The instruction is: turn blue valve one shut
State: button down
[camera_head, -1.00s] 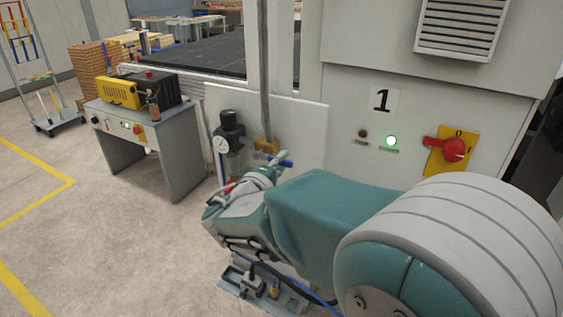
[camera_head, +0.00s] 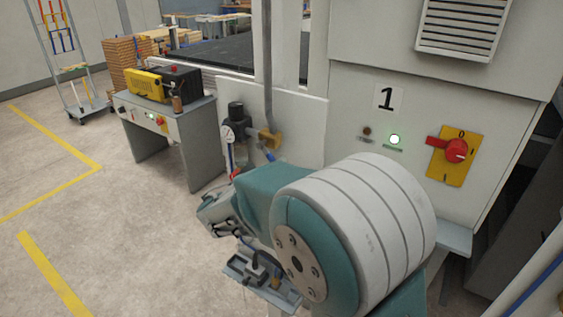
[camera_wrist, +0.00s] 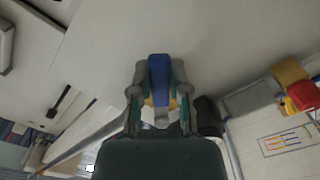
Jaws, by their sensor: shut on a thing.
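The blue valve handle (camera_head: 267,153) shows in the head view beside a brass valve body (camera_head: 271,139), at the lower end of a grey vertical pipe. It slants down to the right there, and its lower part is hidden behind my arm. In the wrist view the blue handle (camera_wrist: 159,72) stands between the two fingers of my gripper (camera_wrist: 158,88), which is shut on it. A little brass colour shows behind the fingers. In the head view my fingertips are hidden behind my arm.
A black regulator with a gauge (camera_head: 236,122) is just left of the valve. A grey bench (camera_head: 170,130) stands left.

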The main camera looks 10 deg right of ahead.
jog(key=shift+w+a+f+m, duration=0.45)
jog(key=shift+w+a+m, duration=0.05)
jog(key=shift+m, duration=1.05)
jog(key=shift+w+a+f+m, duration=0.45)
jog(key=shift+w+a+m, duration=0.1)
jog(key=shift+m, duration=1.05)
jog(key=shift+w+a+f+m, duration=0.45)
jog(key=shift+a+m, duration=0.05)
jog(key=shift+m, duration=1.05)
jog(key=c, duration=0.6)
grip_release()
jog(key=shift+w+a, duration=0.1)
jog(key=shift+w, duration=0.05)
jog(key=shift+r, duration=0.15)
jog(key=shift+r, duration=0.1)
